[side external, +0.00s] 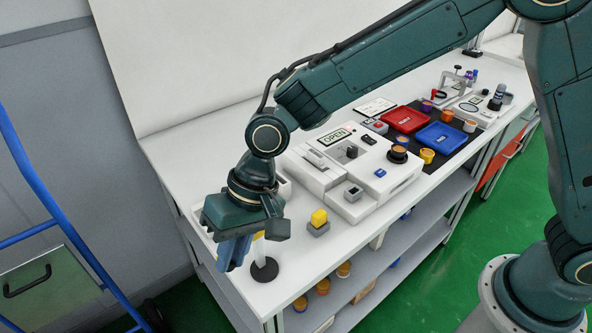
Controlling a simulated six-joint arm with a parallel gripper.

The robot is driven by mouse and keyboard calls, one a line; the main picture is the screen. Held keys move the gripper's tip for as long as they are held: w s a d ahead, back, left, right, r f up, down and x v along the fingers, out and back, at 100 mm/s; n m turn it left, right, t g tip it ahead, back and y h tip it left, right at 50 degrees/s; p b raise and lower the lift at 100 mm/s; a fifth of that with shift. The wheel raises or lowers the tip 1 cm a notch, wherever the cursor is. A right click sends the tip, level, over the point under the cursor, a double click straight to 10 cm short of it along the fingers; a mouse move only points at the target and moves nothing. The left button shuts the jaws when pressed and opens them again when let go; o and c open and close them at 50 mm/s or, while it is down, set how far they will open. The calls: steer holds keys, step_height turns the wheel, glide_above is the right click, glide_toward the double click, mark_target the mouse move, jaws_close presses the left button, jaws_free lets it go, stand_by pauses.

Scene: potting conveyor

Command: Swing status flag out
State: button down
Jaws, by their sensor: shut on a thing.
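A thin pale post (259,247) with a trace of yellow near its top stands on a round black base (264,270) near the front left of the white bench. I take it to be the status flag's stand. My gripper (232,262) points down right beside the post, on its left, with its blue-grey fingers shut. The flag part between the fingers is hidden by the fingers and the gripper body, so its angle cannot be told.
A yellow block on a grey base (319,222) stands right of the post. Behind it is a white machine (381,185) with an "OPEN" label (334,137). Red (404,119) and blue (441,137) trays lie farther right. Bare bench surrounds the black base's right side.

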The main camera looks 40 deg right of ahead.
steer(key=shift+r+y, duration=0.25)
steer(key=shift+y, duration=0.15)
steer(key=c, duration=1.4)
jaws_free()
steer(key=shift+o, duration=0.2)
steer(key=shift+d+r, duration=0.1)
steer(key=v, duration=1.3)
steer(key=shift+r, duration=0.3)
steer(key=shift+d, duration=0.25)
